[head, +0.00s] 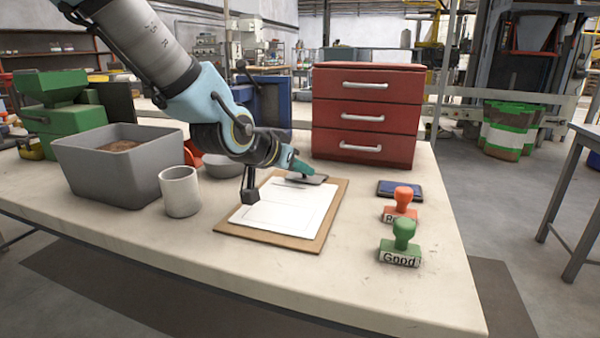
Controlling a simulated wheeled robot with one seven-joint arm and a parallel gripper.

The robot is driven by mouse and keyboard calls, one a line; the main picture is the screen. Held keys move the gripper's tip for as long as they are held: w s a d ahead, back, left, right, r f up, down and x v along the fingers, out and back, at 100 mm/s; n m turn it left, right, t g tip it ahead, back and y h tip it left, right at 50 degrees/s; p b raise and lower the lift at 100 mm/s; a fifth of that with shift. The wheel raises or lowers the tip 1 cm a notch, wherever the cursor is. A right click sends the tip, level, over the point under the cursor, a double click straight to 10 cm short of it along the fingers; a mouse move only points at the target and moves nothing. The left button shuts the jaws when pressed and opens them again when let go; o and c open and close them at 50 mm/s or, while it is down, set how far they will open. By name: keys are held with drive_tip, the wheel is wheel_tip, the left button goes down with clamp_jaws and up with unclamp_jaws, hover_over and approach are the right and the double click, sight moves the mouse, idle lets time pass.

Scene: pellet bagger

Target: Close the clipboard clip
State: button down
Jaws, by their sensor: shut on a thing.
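The clipboard (318,237) lies flat on the bench, a brown board with white paper (285,208) on it. Its dark metal clip (316,180) is at the far edge of the board. My gripper (300,167) reaches in from the upper left, and its teal fingers are at the clip. It is shut on the clip, though the contact is small in the picture. My wrist and fingers hide part of the clip, so I cannot tell how far the clip stands open.
Left are a grey bin (118,175), a white cup (180,191) and a grey bowl (222,167). A red drawer unit (366,115) stands behind. Right are a blue ink pad (400,189), a red stamp (402,200) and a green stamp (403,236). The bench front is clear.

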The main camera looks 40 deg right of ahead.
idle(0.6)
drive_tip(key=c, duration=0.7)
unclamp_jaws()
drive_tip(key=p+v, duration=0.4)
drive_tip(key=v, duration=0.4)
drive_tip(key=shift+a+r, duration=0.1)
drive_tip(key=shift+a, duration=0.3)
drive_tip(key=shift+b+v, duration=0.3)
drive_tip(key=shift+v, duration=0.75)
drive_tip(key=shift+s, duration=0.15)
